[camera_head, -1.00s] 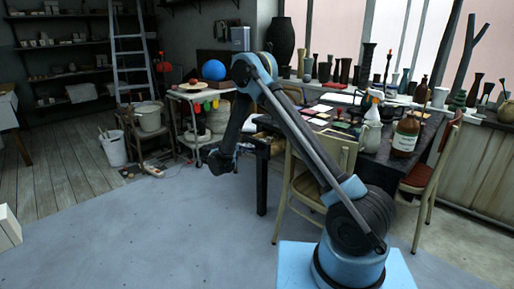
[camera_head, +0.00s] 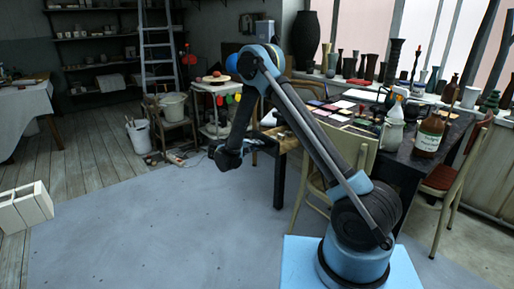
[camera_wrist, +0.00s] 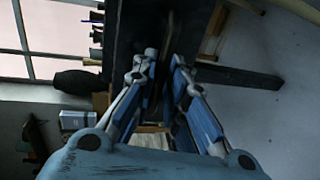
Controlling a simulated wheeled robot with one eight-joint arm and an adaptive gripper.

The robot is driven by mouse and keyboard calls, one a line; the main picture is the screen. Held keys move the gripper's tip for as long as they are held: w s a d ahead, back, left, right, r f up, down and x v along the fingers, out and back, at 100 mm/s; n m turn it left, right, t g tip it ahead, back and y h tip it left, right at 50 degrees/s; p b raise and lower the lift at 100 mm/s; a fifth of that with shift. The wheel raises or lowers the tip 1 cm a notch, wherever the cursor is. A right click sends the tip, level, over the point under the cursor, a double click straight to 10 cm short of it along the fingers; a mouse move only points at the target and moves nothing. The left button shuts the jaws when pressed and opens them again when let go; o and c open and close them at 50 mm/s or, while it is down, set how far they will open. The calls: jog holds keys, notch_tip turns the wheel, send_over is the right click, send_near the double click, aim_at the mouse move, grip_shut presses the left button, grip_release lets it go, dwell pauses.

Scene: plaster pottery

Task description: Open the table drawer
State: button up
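The dark table (camera_head: 412,166) stands on the right in the head view, its top crowded with things. A light wooden part (camera_head: 287,139) shows at its left end, beside my gripper. It may be the drawer, but I cannot tell how far out it stands. My gripper (camera_head: 262,143) is small and dark there, close to that end. In the wrist view my gripper's two blue-grey fingers (camera_wrist: 166,60) stand apart with a narrow gap and nothing clearly held. The dark table (camera_wrist: 130,28) lies beyond the fingertips. I cannot make out a handle.
A wooden chair (camera_head: 337,160) stands against the table's front, close to my arm. A white trolley (camera_head: 218,133) stands behind my gripper. A bucket (camera_head: 139,136) is farther left. Pale blocks (camera_head: 26,207) lie at the left. The grey floor (camera_head: 160,225) between is clear.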

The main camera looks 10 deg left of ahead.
jog(key=shift+a+r, duration=0.1)
jog(key=v, duration=1.1)
jog(key=shift+s+a, duration=0.25)
jog(key=shift+s, duration=0.05)
